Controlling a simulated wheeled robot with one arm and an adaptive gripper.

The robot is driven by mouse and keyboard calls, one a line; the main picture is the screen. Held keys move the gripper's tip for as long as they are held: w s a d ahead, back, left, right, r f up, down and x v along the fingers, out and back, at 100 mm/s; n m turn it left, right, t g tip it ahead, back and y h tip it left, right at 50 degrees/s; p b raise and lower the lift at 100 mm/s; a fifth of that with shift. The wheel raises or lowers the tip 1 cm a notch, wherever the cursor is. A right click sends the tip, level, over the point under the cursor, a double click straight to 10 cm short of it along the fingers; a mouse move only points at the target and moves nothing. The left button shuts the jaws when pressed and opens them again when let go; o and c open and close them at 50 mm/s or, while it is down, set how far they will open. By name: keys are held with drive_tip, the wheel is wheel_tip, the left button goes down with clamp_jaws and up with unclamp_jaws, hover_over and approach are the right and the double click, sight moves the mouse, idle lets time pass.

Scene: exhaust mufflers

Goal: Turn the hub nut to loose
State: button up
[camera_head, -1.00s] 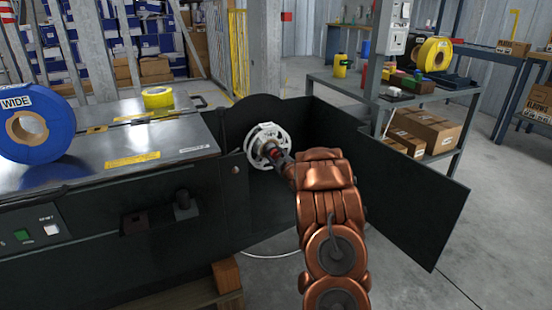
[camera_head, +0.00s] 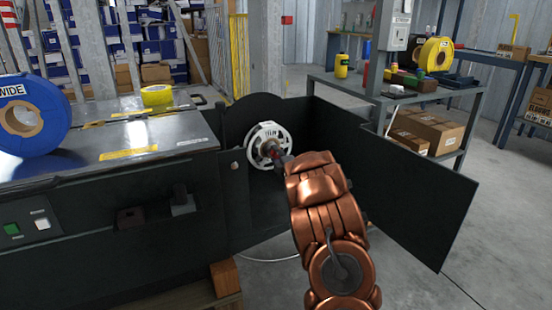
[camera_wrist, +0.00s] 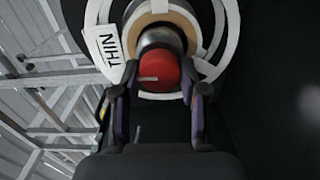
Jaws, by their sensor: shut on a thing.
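The hub nut shows as a red knob (camera_wrist: 160,72) at the centre of a white reel (camera_wrist: 209,68) in the wrist view. The reel carries a label reading THIN. My gripper (camera_wrist: 158,92) has one finger on each side of the red knob and is shut on it. In the head view the reel (camera_head: 257,136) is mounted upright inside a dark open housing. My copper-coloured arm reaches to its centre there, and my gripper (camera_head: 278,157) hides most of the knob.
An open dark door panel (camera_head: 415,195) stands right of the reel. The machine's metal top (camera_head: 80,170) holds a blue WIDE roll (camera_head: 52,118) and a yellow roll (camera_head: 157,95). A grey shelf (camera_head: 345,82) with boxes stands behind the door.

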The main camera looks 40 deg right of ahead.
drive_tip(key=shift+w+a+n, duration=0.1)
drive_tip(key=shift+a+n, duration=0.05)
drive_tip(key=shift+n, duration=0.15)
drive_tip(key=o, duration=1.1)
drive_tip(key=shift+o, duration=0.2)
drive_tip(key=shift+v, duration=0.75)
drive_tip(key=v, duration=1)
drive_tip(key=shift+s, duration=0.3)
